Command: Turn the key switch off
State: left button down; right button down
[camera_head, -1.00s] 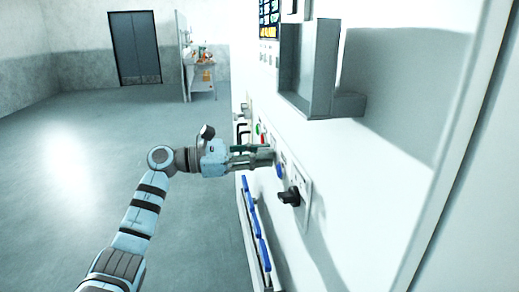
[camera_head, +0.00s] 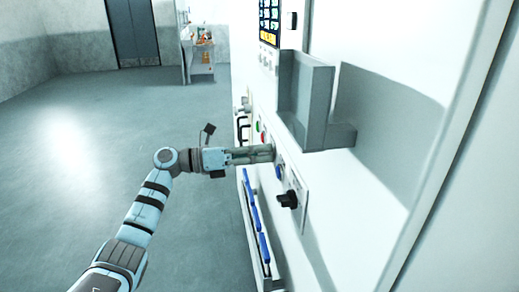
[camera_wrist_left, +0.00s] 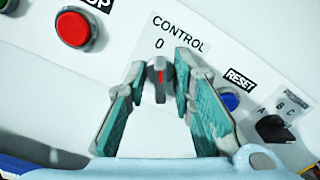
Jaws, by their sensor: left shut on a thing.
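The key switch (camera_wrist_left: 159,72) is a grey knob with a red line, on a white plate marked CONTROL with a 0 above the knob. In the left wrist view the red line stands nearly upright. My left gripper (camera_wrist_left: 160,80) is shut on the key switch, one teal-padded finger on each side. In the head view my left gripper (camera_head: 271,153) reaches the panel from the left, and its fingers hide the switch. My right gripper is not in view.
A red STOP button (camera_wrist_left: 73,28) is left of the switch. A blue RESET button (camera_wrist_left: 229,101) and a black selector knob (camera_wrist_left: 273,129) are to its right. A grey open box (camera_head: 307,100) juts from the panel above the arm. Blue-handled bars (camera_head: 257,220) are below.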

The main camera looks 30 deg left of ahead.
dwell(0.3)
pick_arm(q)
jog(key=c, duration=1.7)
grip_release()
jog(key=shift+s, duration=0.1)
jog(key=v, duration=1.2)
